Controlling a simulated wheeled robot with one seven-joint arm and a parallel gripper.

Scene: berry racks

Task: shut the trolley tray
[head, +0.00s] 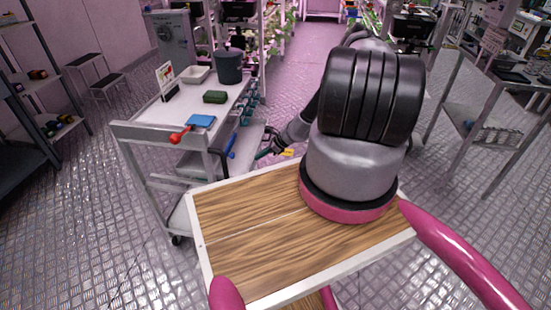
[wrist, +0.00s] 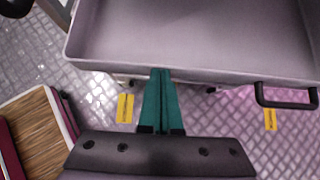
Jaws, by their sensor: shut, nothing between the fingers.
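The trolley (head: 165,133) stands left of centre in the head view. Its grey tray (head: 250,139) sticks out on the right side, below the top shelf. In the wrist view the tray (wrist: 200,72) fills the top, looks empty inside, and has a black handle (wrist: 287,104) on its near wall at the right. My gripper (wrist: 161,72) is shut and empty, its green fingertips at the tray's near wall, left of the handle. I cannot tell whether they touch it. In the head view my gripper (head: 263,153) is small and partly lost against the trolley.
The trolley top holds a dark bucket (head: 228,67), a white dish (head: 194,75), a green block (head: 214,97) and a blue item (head: 201,121). A metal rack (head: 484,100) stands at the right. Metal floor (head: 110,215) is clear at the left.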

